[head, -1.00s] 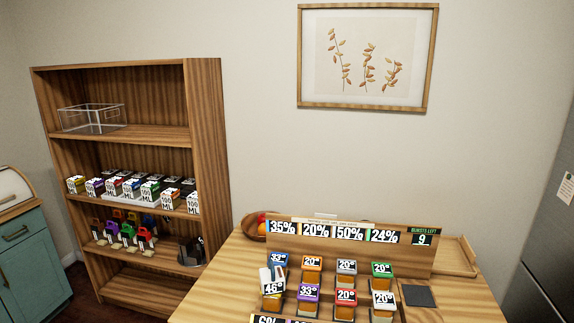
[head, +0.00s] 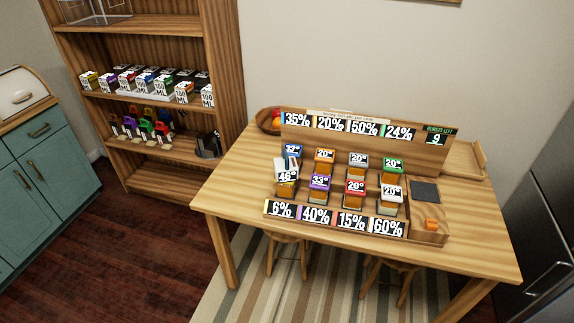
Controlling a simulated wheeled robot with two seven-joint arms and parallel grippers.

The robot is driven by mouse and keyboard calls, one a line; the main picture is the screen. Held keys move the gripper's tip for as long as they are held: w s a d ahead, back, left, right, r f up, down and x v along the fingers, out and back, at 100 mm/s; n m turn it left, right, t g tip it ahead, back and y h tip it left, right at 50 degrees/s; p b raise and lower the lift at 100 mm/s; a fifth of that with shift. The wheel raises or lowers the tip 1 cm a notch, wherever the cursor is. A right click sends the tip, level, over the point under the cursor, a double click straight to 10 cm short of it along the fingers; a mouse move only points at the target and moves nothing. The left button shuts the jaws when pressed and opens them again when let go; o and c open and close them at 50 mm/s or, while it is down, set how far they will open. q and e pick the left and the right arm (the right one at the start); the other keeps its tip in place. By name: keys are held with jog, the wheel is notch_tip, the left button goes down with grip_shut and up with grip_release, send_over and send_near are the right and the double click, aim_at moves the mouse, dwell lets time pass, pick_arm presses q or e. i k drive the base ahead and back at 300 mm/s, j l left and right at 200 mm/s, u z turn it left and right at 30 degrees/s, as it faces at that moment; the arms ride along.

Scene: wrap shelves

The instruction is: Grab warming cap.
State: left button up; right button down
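A white cap-like piece (head: 284,170) sits at the front left of the rack on the table, on a jar whose label reads 46°. It may be the warming cap, but it is too small to be sure. The other jars in the rack have coloured lids and labels of 20° or 33°, such as an orange-lidded jar (head: 324,157) and a purple-lidded jar (head: 320,184). Neither of my grippers is in view.
The wooden rack (head: 300,147) stands on the wooden table (head: 235,180), with percentage labels front and back. A dark pad (head: 425,192) and a small orange block (head: 431,225) are at its right. A bookshelf (head: 222,60) holds several boxes. Stools stand under the table.

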aim_at(286, 167)
jog(key=k+j+z, duration=0.1)
jog(key=z, duration=0.35)
jog(key=k+z, duration=0.2)
jog(key=z, duration=0.25)
jog(key=k+j, duration=0.05)
